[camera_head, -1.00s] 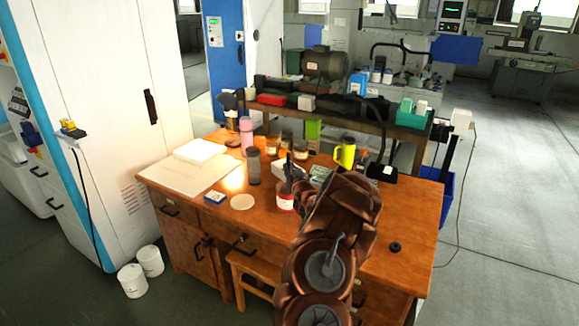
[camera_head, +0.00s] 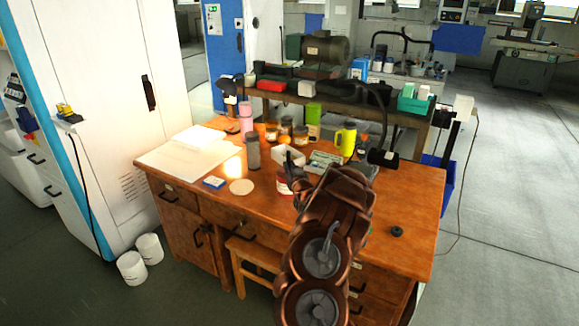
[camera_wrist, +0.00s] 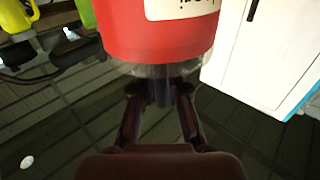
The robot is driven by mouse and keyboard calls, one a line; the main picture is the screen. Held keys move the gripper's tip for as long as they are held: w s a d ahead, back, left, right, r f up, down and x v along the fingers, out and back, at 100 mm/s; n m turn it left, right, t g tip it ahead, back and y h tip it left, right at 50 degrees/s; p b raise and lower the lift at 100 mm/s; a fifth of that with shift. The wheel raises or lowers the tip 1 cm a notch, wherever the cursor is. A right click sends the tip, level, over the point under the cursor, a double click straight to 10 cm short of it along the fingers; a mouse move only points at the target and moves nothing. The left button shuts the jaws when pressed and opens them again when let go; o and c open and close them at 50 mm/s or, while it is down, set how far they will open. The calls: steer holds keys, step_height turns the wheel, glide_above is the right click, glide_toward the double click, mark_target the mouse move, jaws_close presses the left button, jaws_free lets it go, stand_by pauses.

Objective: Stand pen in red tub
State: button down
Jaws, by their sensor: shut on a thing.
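The red tub (camera_head: 284,187) stands on the wooden desk, partly hidden behind my arm. In the wrist view the red tub (camera_wrist: 130,35) fills the top, upside down in the picture, with part of a white label and a clear or greyish rim. My gripper (camera_wrist: 158,92) is shut at that rim, on a thin dark upright thing that looks like the pen (camera_wrist: 160,95). Most of the pen is hidden by the fingers and the rim, so I cannot tell how far it is inside. In the head view my gripper (camera_head: 297,180) is beside the tub's top.
On the desk (camera_head: 410,205) are a grey cylinder (camera_head: 253,152), a yellow mug (camera_head: 346,139), a white box (camera_head: 290,157), a round pale mat (camera_head: 241,187) and a blue box (camera_head: 214,183). A black lamp (camera_head: 383,157) reaches over the right back. The right front is mostly clear.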

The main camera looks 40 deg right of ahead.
steer(key=shift+f, duration=0.3)
steer(key=c, duration=1.1)
jaws_free()
steer(key=shift+s, duration=0.1)
steer(key=shift+v, duration=5.95)
